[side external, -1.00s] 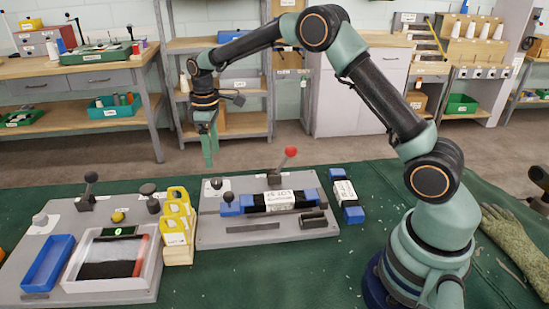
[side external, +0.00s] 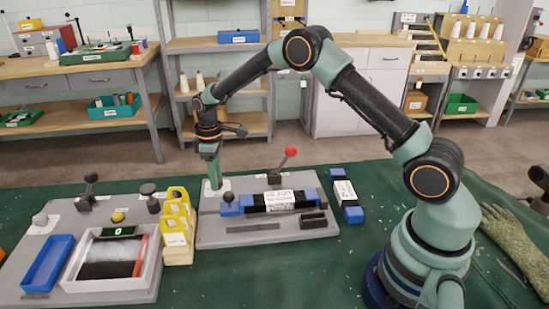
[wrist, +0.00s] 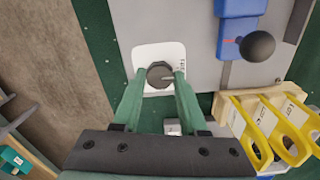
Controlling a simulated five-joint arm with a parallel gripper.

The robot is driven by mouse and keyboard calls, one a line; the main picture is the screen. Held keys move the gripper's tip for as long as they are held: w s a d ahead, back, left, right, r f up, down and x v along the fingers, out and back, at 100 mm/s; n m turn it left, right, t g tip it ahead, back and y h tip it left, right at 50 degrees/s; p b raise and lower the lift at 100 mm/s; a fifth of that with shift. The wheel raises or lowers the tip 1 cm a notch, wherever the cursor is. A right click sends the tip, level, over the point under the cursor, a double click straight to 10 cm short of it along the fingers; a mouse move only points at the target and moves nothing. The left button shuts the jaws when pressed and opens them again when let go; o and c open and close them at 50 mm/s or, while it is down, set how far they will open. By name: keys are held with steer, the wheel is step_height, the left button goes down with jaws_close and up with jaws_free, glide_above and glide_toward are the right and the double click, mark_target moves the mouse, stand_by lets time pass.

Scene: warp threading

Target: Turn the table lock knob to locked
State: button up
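The lock knob (wrist: 160,75) is a dark round knob on a white label plate (wrist: 146,54) with partly readable lettering at its right. My gripper (wrist: 159,77) is open, with one green finger on each side of the knob in the wrist view. A small gap shows at the left finger; the right finger is very close, and I cannot tell if it touches. In the side view my gripper (side external: 213,184) points down over the back left corner of the grey fixture board (side external: 250,239), and it hides the knob there.
A blue clamp with a black ball lever (wrist: 257,46) stands close to the knob. Yellow cards in a wooden rack (side external: 178,226) are to the left of the board. A red-ball lever (side external: 290,152) rises at the board's back. A second panel with a blue tray (side external: 48,263) lies further left.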

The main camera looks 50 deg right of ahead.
jaws_close()
steer(key=m, duration=1.3)
steer(key=shift+r, duration=0.1)
steer(key=shift+m, duration=2.5)
